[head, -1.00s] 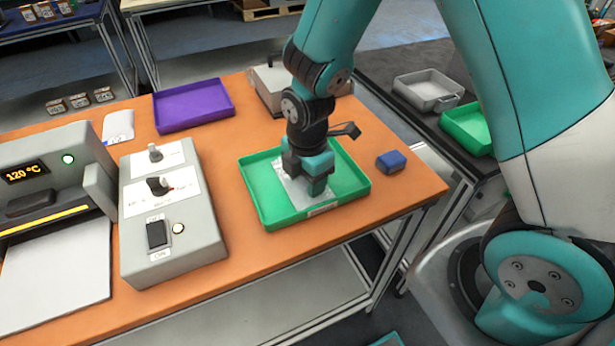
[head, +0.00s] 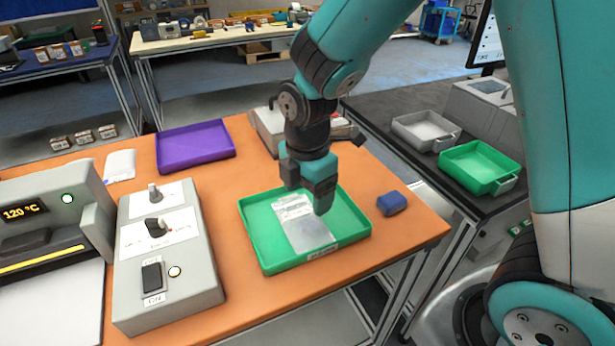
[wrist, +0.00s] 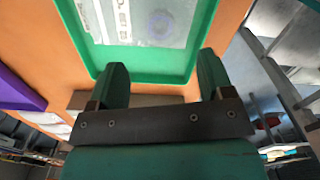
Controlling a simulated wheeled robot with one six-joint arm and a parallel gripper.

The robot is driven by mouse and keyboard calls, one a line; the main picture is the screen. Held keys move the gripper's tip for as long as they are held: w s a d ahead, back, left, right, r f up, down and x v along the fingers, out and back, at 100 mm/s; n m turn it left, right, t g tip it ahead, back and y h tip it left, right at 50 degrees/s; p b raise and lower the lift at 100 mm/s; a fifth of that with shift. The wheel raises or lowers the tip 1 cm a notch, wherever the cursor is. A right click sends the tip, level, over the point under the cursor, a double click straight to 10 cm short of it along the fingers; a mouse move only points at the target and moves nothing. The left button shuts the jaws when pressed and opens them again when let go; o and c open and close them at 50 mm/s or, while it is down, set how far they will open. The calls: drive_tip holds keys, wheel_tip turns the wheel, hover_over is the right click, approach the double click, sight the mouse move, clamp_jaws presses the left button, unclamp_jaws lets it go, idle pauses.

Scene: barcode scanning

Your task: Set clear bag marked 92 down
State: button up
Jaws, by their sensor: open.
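The clear bag (head: 303,226) lies flat inside the green tray (head: 262,250) on the orange table in the head view. Its printing is too small to read there. In the wrist view the bag (wrist: 150,22) shows partly, cut off by the top edge, with the tray rim (wrist: 150,68) in front of it. My gripper (head: 309,198) is above the tray, just over the bag's far right part, apart from it. In the wrist view my gripper (wrist: 163,78) shows two separated fingers with nothing between them.
A purple tray (head: 195,147) and a grey control box (head: 170,282) stand left of the green tray. A blue block (head: 391,203) sits to its right. A second green tray (head: 479,166) and a grey tray (head: 424,131) are on the dark side table.

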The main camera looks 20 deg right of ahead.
drive_tip(key=s+a+r+m+y, duration=0.2)
drive_tip(key=s+r+m, duration=0.4)
drive_tip(key=s+m, duration=0.1)
drive_tip(key=s+a+r+m+y, duration=0.2)
drive_tip(key=s+r+m, duration=0.4)
drive_tip(key=s, duration=0.3)
drive_tip(key=shift+s+a+r+m, duration=0.25)
drive_tip(key=shift+r+m, duration=0.15)
drive_tip(key=shift+m, duration=0.1)
